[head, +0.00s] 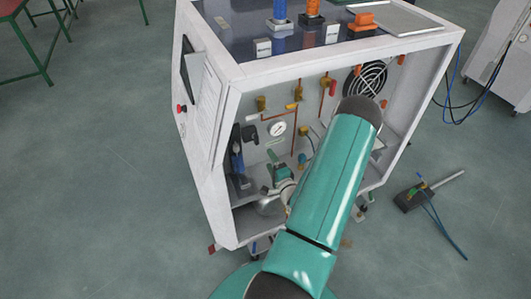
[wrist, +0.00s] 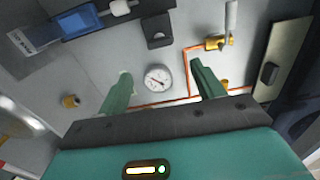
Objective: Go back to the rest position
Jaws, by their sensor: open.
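My gripper (wrist: 162,85) is open in the wrist view, with its two green fingers apart and nothing between them. Behind the gap is a round white pressure gauge (wrist: 158,77) on the grey back panel. In the head view my teal arm reaches into the open front of the white generator cabinet (head: 228,160). My gripper (head: 272,165) is partly hidden there, low inside the cabinet beside the arm. The gauge (head: 277,128) shows above it on the panel. I cannot tell the exact distance from the fingers to the panel.
Copper pipes and a brass valve (wrist: 214,43) are near the right finger. The cabinet's side walls and top frame (head: 340,58) surround the arm. A black device with a cable (head: 412,197) lies on the floor at right. The floor at left (head: 100,190) is clear.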

